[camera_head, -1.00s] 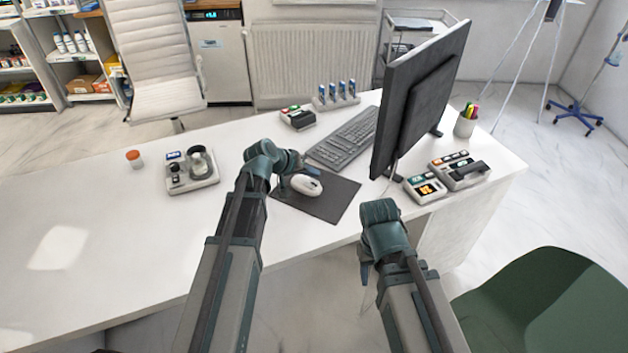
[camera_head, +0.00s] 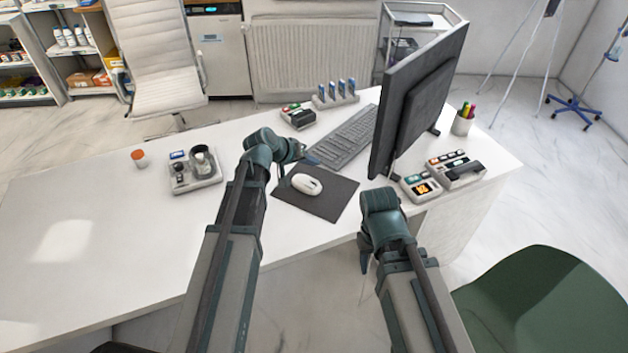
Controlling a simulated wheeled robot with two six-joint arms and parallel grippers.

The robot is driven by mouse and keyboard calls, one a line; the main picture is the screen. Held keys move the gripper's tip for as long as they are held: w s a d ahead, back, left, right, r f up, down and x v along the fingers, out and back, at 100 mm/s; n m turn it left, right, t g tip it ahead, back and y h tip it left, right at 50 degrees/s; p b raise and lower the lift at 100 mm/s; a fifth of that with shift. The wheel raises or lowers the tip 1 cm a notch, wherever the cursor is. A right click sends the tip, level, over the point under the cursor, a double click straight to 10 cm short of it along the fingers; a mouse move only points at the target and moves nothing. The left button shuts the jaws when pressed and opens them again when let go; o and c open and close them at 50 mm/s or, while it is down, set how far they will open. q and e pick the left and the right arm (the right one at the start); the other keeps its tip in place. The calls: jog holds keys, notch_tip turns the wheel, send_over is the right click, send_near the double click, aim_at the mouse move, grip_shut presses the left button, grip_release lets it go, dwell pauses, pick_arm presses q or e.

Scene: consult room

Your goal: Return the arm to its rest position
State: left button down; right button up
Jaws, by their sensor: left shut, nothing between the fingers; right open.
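My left arm reaches over the white desk (camera_head: 95,275) from the front. Its gripper (camera_head: 309,160) is shut and empty, above the desk just behind the mouse pad (camera_head: 335,199) and near the keyboard's left end. The white mouse (camera_head: 307,184) lies on the pad, apart from the gripper. My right arm is at the desk's front edge, right of the pad. Its gripper (camera_head: 364,262) points down in front of the desk and is mostly hidden behind its own wrist; it is open, with no object seen in it.
A monitor (camera_head: 420,100) and keyboard (camera_head: 345,137) stand behind the pad. A device tray (camera_head: 195,183) and orange-capped jar (camera_head: 139,159) are at left. Small devices (camera_head: 421,187) and a pen cup (camera_head: 462,124) are at right. A green chair (camera_head: 540,305) is at front right. The desk's left is clear.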

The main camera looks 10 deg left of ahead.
pick_arm(q)
jog(key=s+d+f+m+g+y+p, duration=0.1)
jog(key=s+d+m+g+p, duration=0.15)
jog(key=s+d, duration=0.35)
jog(key=s+d+f+m+g+y+p, duration=0.1)
jog(key=s+d+g, duration=0.2)
jog(key=s, duration=0.6)
jog(key=s+m+g+y+p, duration=0.1)
jog(key=s+y, duration=0.4)
jog(key=s, duration=0.6)
jog(key=shift+s+a+r+m+g+p, duration=0.15)
jog(key=shift+s+r+m+g+p, duration=0.15)
jog(key=shift+m+g, duration=0.25)
jog(key=shift+a, duration=0.1)
